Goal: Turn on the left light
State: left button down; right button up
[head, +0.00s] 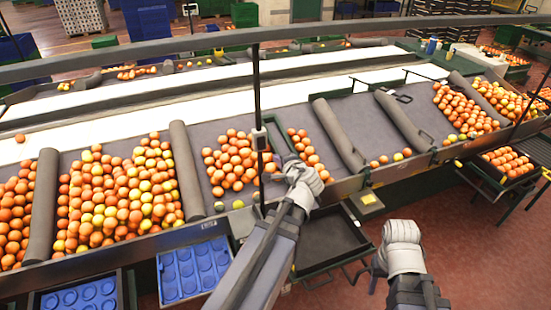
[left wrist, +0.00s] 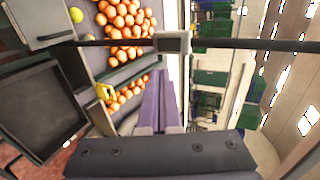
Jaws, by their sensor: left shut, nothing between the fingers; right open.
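In the left wrist view the box (left wrist: 172,42) has a dark face, and the pole runs across the picture. I cannot tell whether this box is the left light or its switch, and I see no clear glow. My left gripper (head: 276,170) is just below and right of the box. Its purple-grey fingers (left wrist: 160,85) are shut, empty, and point toward the box, apart from it. My right gripper (head: 377,272) is open at the lower right, away from the table.
Oranges (head: 235,160) lie in bays split by grey padded dividers (head: 187,170). A dark empty tray (head: 330,238) is below the table edge, between my arms. Blue trays (head: 193,270) stand at the front left. White belts (head: 200,105) run behind.

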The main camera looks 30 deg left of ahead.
pick_arm(q)
jog(key=f+b, duration=0.1)
jog(key=f, duration=0.1)
jog(key=b, duration=0.4)
send_near(262, 148)
jog(key=shift+x, duration=3.35)
jog(key=shift+d+f, duration=0.1)
jog(key=shift+f, duration=0.1)
jog(key=shift+w+a+f+b, duration=0.2)
jog(key=shift+w+a+b, duration=0.05)
jog(key=shift+b, duration=0.15)
jog(key=shift+s+d+r, duration=0.1)
jog(key=shift+s+r, duration=0.05)
jog(key=shift+r, duration=0.15)
